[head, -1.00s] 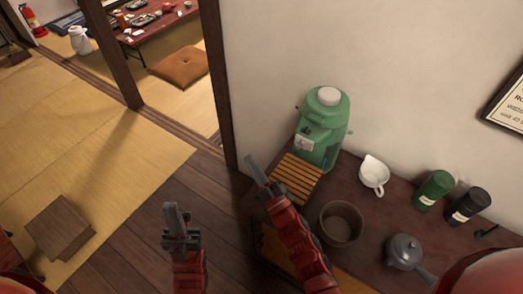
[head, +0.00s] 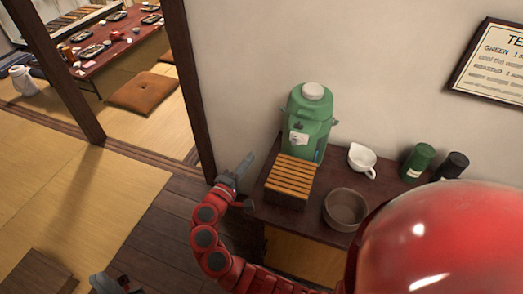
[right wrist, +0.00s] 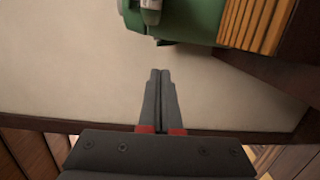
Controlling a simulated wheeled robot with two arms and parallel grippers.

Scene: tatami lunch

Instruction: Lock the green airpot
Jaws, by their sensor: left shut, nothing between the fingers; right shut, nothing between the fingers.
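The green airpot (head: 308,115) stands upright on the dark counter against the wall, with a pale round cap on top and a white label on its front. Its lower part is partly hidden behind the slatted wooden stand. My right gripper (head: 249,160) is shut and empty, left of the airpot and the stand and apart from both. In the right wrist view its closed fingers (right wrist: 160,73) point toward the airpot's edge (right wrist: 185,20) at the top. My left gripper (head: 104,284) is shut and empty at the bottom edge, mostly cut off.
The slatted stand (head: 290,178) sits in front of the airpot. A brown bowl (head: 345,210), white pitcher (head: 362,160), green canister (head: 418,161) and dark canister (head: 452,166) stand to the right. A wooden post (head: 190,85) rises at left.

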